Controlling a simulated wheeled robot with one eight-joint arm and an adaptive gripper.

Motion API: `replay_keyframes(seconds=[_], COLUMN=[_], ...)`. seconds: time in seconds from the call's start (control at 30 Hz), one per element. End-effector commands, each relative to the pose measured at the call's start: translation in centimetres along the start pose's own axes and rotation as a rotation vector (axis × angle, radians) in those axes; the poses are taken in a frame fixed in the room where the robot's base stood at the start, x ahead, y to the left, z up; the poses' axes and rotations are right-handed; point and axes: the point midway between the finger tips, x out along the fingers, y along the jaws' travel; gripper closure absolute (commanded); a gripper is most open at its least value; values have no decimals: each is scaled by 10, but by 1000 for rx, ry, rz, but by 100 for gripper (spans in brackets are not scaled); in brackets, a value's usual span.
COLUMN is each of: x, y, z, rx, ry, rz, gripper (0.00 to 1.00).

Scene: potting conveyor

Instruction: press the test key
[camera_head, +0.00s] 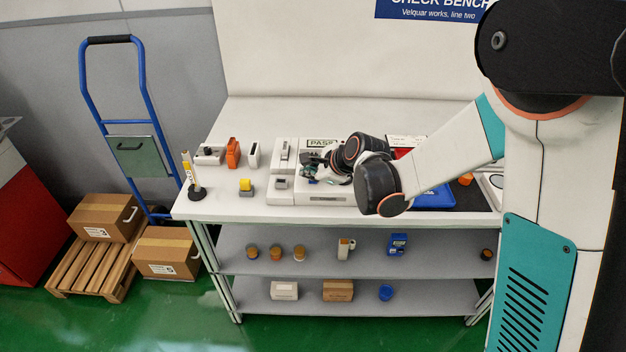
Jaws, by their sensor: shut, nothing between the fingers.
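A white tester (326,198) stands on the check bench (240,211). A sign or display reading PASS (321,143) shows at its back. My gripper (308,170) is over the tester, in front of the display, with its fingers pointing left and down. It is shut and holds nothing. My wrist hides the right part of the tester. I cannot make out the test key, and I cannot tell whether the fingers touch anything. A white unit with a lever (283,170) stands at the left, against the tester.
A blue tray (435,198) lies right of my wrist. Shelves (350,245) below hold small goods. The bench's front left strip is clear.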

Motion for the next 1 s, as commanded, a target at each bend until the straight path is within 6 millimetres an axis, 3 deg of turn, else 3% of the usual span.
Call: replay_keyframes(seconds=[0.7,1.0], x=[-12,-29], y=[-9,-21], z=[9,21], rx=[0,0], ry=[0,0], rz=[0,0], gripper=[100,100])
